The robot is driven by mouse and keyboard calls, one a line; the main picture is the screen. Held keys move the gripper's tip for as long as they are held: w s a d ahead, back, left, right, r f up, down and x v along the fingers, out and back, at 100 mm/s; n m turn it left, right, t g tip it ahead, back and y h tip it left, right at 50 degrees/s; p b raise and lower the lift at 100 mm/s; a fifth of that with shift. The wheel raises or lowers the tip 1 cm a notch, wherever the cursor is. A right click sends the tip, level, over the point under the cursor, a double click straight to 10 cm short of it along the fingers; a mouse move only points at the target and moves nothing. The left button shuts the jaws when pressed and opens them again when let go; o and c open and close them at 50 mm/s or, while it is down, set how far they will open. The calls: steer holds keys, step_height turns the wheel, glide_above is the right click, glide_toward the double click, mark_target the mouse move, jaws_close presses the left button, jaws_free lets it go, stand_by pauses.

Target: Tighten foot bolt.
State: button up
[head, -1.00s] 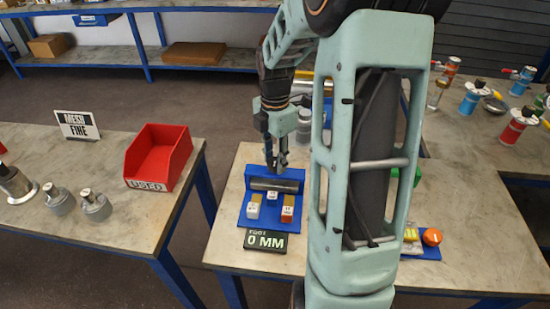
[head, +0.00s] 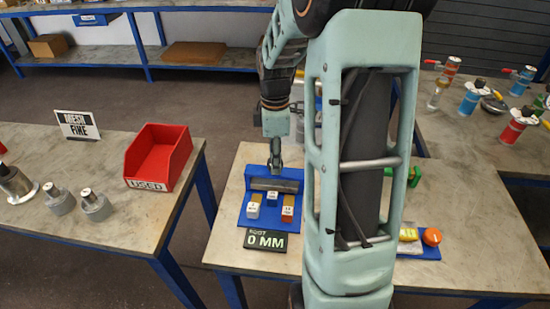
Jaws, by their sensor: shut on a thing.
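A blue fixture (head: 293,174) stands on the middle table with a grey metal cylinder (head: 272,184) lying across it. Small labelled blocks, white (head: 253,211), blue-topped (head: 271,200) and red-fronted (head: 288,214), sit on its front plate. A dark sign reading "FOOT 0 MM" (head: 265,240) is at its front edge. My gripper (head: 275,166) points down at the back of the fixture, just behind the cylinder. Its fingers look closed together. What they grip is too small to make out, and I cannot pick out the foot bolt.
My own arm hides much of the middle table. An orange round knob (head: 432,237) on a blue plate is to its right. A red bin marked "USED" (head: 160,155) and grey fittings (head: 94,205) stand on the left table. Coloured flanged vessels (head: 472,98) stand at the right.

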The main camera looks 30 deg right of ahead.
steer(key=m, duration=1.1)
steer(key=shift+b, duration=0.3)
steer(key=m, duration=0.3)
steer(key=shift+m, duration=0.3)
steer(key=m, duration=0.3)
steer(key=shift+r+m, duration=0.1)
steer(key=shift+m, duration=0.2)
steer(key=m, duration=0.3)
steer(key=shift+m+p, duration=0.4)
steer(key=m+p, duration=0.1)
steer(key=m, duration=0.3)
steer(key=shift+m+p, duration=0.45)
steer(key=shift+m, duration=1.15)
